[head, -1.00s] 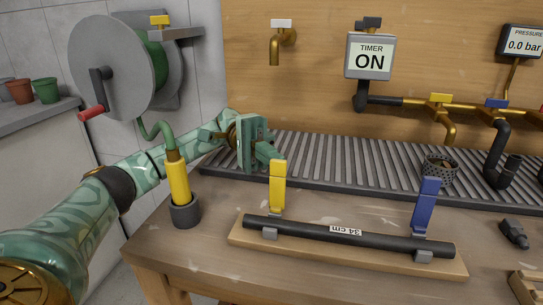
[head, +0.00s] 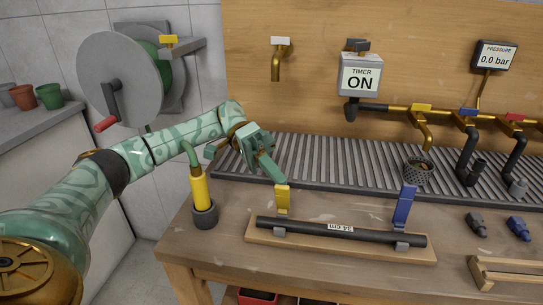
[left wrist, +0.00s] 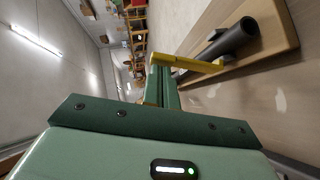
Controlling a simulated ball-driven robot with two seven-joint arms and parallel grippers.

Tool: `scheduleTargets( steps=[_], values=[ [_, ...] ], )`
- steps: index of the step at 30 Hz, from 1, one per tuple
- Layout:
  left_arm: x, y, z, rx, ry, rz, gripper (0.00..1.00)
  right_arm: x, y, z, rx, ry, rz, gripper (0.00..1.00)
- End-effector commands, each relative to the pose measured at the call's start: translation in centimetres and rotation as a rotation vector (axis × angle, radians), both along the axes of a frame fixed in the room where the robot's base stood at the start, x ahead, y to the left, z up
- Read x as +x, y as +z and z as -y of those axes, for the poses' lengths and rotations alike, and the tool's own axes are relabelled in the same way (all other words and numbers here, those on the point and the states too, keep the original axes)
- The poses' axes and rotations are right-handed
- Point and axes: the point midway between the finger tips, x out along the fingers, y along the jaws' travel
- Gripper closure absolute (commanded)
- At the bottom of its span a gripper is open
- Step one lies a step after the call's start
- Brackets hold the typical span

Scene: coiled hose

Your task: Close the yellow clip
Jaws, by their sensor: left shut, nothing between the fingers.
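The yellow clip (head: 283,198) stands at the left end of a wooden board (head: 345,248) that carries a black hose piece (head: 340,232) marked 34 cm. Its lever looks shorter than the blue clip's (head: 404,205) and seems tilted; the exact angle is unclear. My left gripper (head: 277,176) is shut and empty, its fingertips at the top of the yellow lever, seemingly touching it. In the left wrist view the yellow clip (left wrist: 200,65) juts across just beyond the shut fingers (left wrist: 161,85), beside the hose end (left wrist: 235,38). My right gripper is not in view.
A yellow-ended hose stands in a dark holder (head: 205,215) left of the board, close to my left arm. A ribbed drain tray (head: 330,160) lies behind. Dark and blue fittings (head: 519,229) and a wooden rack (head: 505,272) are at the right.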

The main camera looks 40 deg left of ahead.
Motion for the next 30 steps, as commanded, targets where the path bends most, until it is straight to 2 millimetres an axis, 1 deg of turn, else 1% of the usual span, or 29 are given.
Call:
scheduleTargets(
  steps=[1,5,9,20,30],
  values=[
    [-0.4,1.1,0.1,0.016,-0.001,0.029,1.0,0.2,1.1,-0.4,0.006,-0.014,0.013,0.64],
    [-0.7,0.9,0.3,0.046,0.0,0.082,1.0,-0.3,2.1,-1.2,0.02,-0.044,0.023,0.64],
    [-0.8,0.5,0.5,0.072,0.0,0.117,1.0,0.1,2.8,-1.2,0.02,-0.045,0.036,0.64],
    [-0.9,0.0,0.5,0.088,0.0,0.143,1.0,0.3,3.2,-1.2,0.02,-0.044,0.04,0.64],
    [-0.9,0.1,0.5,0.087,0.0,0.142,1.0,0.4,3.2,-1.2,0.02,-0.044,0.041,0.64]
  ],
)
